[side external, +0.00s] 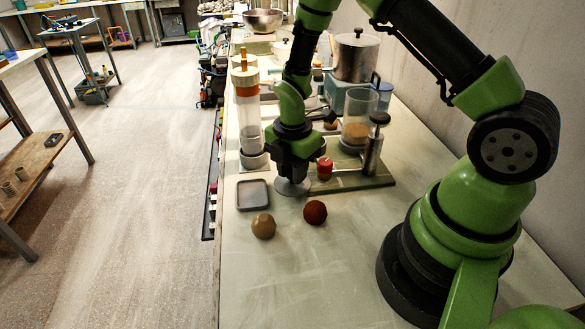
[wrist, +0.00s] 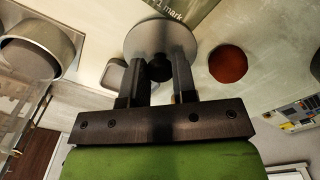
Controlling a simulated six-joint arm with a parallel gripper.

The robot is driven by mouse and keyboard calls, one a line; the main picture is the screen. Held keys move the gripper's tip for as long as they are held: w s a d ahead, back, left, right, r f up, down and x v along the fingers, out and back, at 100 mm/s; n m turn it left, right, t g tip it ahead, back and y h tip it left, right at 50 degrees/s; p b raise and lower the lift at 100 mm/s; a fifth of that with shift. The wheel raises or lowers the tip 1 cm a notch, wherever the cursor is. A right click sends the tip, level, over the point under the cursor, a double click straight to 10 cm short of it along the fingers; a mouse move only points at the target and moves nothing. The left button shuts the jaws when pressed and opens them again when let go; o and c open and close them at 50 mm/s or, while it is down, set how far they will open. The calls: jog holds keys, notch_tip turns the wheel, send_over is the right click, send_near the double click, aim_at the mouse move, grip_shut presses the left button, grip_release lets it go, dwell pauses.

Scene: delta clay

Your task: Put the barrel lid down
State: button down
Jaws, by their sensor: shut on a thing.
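The barrel lid is a round, flat grey metal disc (side external: 292,187) with a small black knob. It shows in the wrist view (wrist: 160,38) just beyond my fingertips. My gripper (side external: 292,174) points down and is shut on the knob; in the wrist view the two fingers (wrist: 158,72) stand either side of it. The lid looks level and is at or just above the table, left of the green board; I cannot tell whether it touches. A clear cylinder (side external: 357,105) with tan material at its bottom stands behind on the board.
A grey square tray (side external: 253,195) lies left of the lid. A tan ball (side external: 263,226) and a red-brown ball (side external: 315,212) lie in front. The green board (side external: 350,182) carries a red-capped piece (side external: 324,167). A tall clear tube (side external: 247,115) stands behind left. The front table is clear.

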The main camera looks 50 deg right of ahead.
jog(key=shift+f, duration=0.25)
jog(key=shift+f, duration=0.35)
jog(key=c, duration=0.9)
grip_release()
jog(key=s+a+r+m+t, duration=0.1)
jog(key=s+r+m, duration=0.15)
jog(key=r, duration=0.55)
jog(key=s+a+r+m+t, duration=0.1)
jog(key=r+m, duration=0.3)
jog(key=r, duration=0.4)
jog(key=s+a+r+m+t, duration=0.1)
jog(key=s+r+m, duration=0.15)
jog(key=r, duration=0.55)
jog(key=shift+s+a+r+m+t+y, duration=0.45)
jog(key=shift+s+r+m+t, duration=0.3)
jog(key=shift+s+m, duration=1.15)
jog(key=shift+s+a+r+m+t+y, duration=0.2)
jog(key=shift+s+a+r+m+t, duration=0.45)
jog(key=shift+s+m, duration=1.25)
jog(key=shift+s+a+r+m+t+y, duration=0.35)
jog(key=shift+s+r+m+t, duration=0.5)
jog(key=shift+m, duration=1.85)
